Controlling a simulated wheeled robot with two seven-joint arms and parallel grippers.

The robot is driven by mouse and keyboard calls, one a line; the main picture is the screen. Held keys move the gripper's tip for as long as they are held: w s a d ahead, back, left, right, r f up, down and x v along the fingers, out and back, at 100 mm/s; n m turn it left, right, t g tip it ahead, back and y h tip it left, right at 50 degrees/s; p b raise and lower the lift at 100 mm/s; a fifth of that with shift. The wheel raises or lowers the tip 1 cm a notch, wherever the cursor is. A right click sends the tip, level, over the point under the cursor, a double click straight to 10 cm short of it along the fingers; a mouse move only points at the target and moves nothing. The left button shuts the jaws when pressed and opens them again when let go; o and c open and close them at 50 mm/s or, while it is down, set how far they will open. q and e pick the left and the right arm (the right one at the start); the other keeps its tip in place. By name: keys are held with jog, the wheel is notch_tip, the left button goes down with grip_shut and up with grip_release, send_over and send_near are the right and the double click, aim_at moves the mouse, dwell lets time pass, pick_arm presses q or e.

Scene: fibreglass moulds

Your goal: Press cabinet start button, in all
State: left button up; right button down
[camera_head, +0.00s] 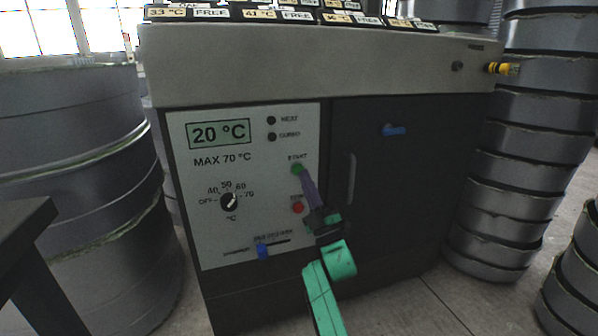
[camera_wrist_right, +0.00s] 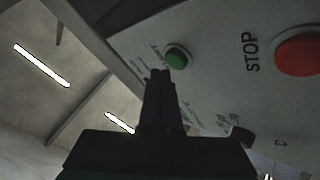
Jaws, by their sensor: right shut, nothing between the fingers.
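The cabinet's light control panel (camera_head: 185,240) faces me, with a display (camera_head: 219,134) reading 20 °C. The green start button (camera_head: 297,168) is on its right side, under the START label; it also shows in the right wrist view (camera_wrist_right: 177,57). The red stop button (camera_head: 298,207) is below it, and large at right in the wrist view (camera_wrist_right: 302,54). My right gripper (camera_head: 303,173) is shut and empty, its tips pointing up at the green button. In the wrist view the tips (camera_wrist_right: 159,74) appear just short of it; I cannot tell whether they touch. My left gripper is not in view.
The panel also has a black knob (camera_head: 229,202) and a blue slider (camera_head: 262,251). The dark cabinet door (camera_head: 430,200) has a blue latch (camera_head: 394,130). Labelled items lie on the cabinet top (camera_head: 300,38). Stacked grey moulds stand left (camera_head: 75,180) and right (camera_head: 540,140).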

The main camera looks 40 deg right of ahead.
jog(key=shift+w, duration=0.1)
jog(key=shift+w+d, duration=0.15)
jog(key=shift+w, duration=0.15)
jog(key=shift+w+d+b, duration=0.15)
jog(key=shift+w+b, duration=0.2)
jog(key=shift+b, duration=0.2)
dwell(0.4)
dwell(0.3)
jog(key=shift+s+a+p, duration=0.3)
jog(key=shift+s+p, duration=0.25)
jog(key=shift+s, duration=0.25)
